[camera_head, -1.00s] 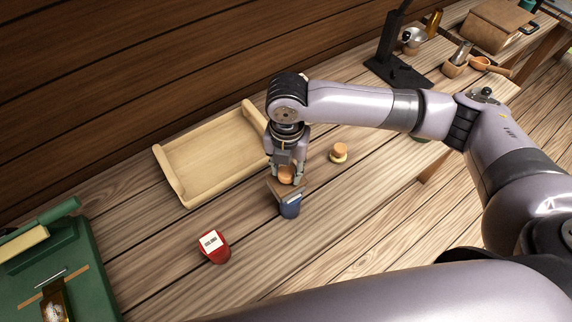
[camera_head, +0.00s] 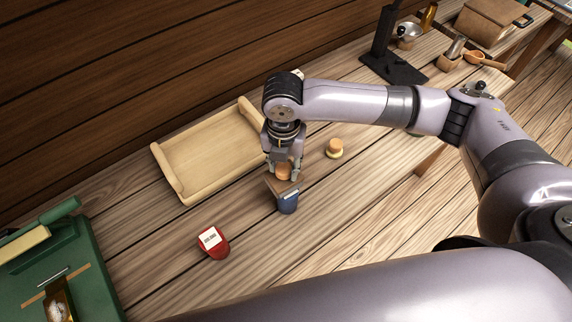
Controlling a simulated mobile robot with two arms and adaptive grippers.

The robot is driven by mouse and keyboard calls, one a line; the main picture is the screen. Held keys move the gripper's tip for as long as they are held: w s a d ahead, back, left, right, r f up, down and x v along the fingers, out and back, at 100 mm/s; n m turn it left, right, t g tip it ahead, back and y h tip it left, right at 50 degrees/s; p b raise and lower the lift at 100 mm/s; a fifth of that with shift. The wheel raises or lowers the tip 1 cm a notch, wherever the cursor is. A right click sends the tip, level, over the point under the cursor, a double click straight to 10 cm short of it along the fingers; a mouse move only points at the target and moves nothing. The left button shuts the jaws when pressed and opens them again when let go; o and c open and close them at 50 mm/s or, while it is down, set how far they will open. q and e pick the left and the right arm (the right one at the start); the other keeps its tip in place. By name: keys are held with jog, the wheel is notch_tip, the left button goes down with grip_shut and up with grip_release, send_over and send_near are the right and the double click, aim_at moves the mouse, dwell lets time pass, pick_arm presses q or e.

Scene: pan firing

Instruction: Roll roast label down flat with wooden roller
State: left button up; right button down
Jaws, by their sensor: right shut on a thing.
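My right gripper (camera_head: 283,176) is shut on a wooden piece (camera_head: 283,188) with a round orange-brown knob and a flat brown block below; I cannot tell for sure that it is the roller. The block is over the top of a small blue container (camera_head: 288,204), seemingly touching it. A small white label patch (camera_head: 292,194) shows at the container's upper edge, partly hidden by the block. A red container (camera_head: 213,243) with a white printed label on top stands to the left. My left gripper is not in view.
A wooden tray (camera_head: 205,160) lies behind, left of my right gripper. A green board (camera_head: 70,270) with tools fills the left corner. A black stand (camera_head: 395,65) is at the back.

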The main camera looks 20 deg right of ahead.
jog(key=shift+w+a, duration=0.15)
jog(key=shift+w, duration=0.15)
jog(key=shift+w+a, duration=0.2)
jog(key=shift+w, duration=0.4)
jog(key=shift+r, duration=0.1)
notch_tip(320, 180, up, 3)
jog(key=p, duration=0.2)
jog(key=shift+p, duration=0.35)
jog(key=shift+r, duration=2)
